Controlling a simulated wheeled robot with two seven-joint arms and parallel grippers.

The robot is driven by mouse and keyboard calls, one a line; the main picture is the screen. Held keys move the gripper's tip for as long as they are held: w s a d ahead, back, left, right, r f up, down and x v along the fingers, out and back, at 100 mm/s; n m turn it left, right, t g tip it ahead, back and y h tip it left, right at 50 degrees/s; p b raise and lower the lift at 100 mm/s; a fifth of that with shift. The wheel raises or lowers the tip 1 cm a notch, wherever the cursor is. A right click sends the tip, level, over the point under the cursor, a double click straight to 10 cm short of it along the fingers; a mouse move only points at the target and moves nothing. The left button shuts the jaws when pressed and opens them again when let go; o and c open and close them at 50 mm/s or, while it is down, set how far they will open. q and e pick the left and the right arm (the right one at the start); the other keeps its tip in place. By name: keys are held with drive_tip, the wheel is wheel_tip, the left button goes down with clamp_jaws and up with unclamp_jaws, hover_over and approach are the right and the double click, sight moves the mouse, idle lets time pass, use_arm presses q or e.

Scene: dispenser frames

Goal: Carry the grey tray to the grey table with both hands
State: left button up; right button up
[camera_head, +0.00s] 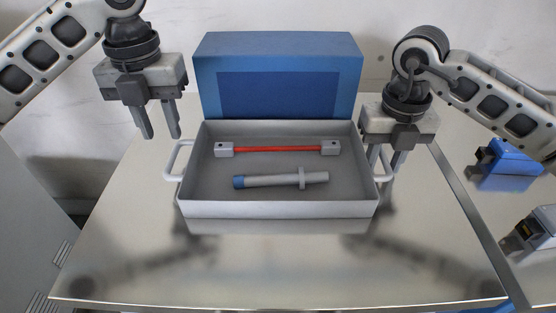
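The grey tray (280,209) sits on a shiny metal table (270,270). It has a white loop handle on its left side (171,160) and one on its right side (388,166). Inside lie a red rod with grey end blocks (275,150) and a grey cylinder with a blue end (275,181). My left gripper (160,136) is open and empty, above and left of the left handle, apart from it. My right gripper (385,168) is at the right handle with its fingers apart; they partly hide the handle, and contact is unclear.
A blue box (280,50) stands right behind the tray. A light grey panel (30,230) stands at the left. The table in front of the tray is clear.

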drive_tip(key=shift+r, duration=0.1)
use_arm(q)
wheel_tip(320, 180, up, 4)
drive_tip(key=shift+r, duration=0.1)
use_arm(e)
wheel_tip(320, 180, up, 12)
idle(0.4)
idle(0.3)
